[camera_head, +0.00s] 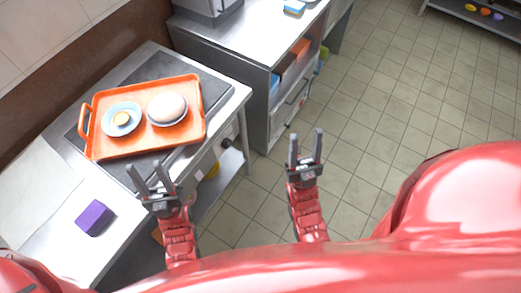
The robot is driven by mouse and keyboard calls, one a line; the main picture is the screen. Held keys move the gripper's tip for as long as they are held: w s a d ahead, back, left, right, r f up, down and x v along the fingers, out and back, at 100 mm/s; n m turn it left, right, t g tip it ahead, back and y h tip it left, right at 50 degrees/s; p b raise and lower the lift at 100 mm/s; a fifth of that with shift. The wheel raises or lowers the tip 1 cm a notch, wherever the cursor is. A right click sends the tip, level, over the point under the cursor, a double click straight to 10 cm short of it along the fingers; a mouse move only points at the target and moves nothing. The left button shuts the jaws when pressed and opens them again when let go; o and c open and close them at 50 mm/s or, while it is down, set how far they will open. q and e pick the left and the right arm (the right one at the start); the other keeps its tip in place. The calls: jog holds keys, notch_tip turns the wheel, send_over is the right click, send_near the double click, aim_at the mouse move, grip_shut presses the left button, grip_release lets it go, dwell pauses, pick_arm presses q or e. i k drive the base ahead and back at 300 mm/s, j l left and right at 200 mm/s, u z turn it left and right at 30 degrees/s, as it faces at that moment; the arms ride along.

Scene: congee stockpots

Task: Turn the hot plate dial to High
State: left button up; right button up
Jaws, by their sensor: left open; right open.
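The hot plate (214,81) is a dark flat slab on the steel counter, largely covered by an orange tray (98,151). A dark round dial (227,142) shows on the counter's front panel near its right end; its setting is too small to read. My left gripper (151,177) is open and empty in front of the counter's front edge, to the left of the dial and apart from it. My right gripper (305,147) is open and empty over the floor, to the right of the dial.
The tray holds a blue plate (108,116) with a small round item and a bowl (168,125) with a pale mound. A purple box (94,218) sits on the counter's left part. A steel cabinet (258,62) stands behind. The tiled floor (400,110) at right is clear.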

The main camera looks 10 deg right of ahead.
aim_at(226, 142)
jog(key=l+u, duration=0.45)
jog(key=l, duration=0.25)
jog(key=l+u, duration=0.4)
jog(key=l, duration=0.35)
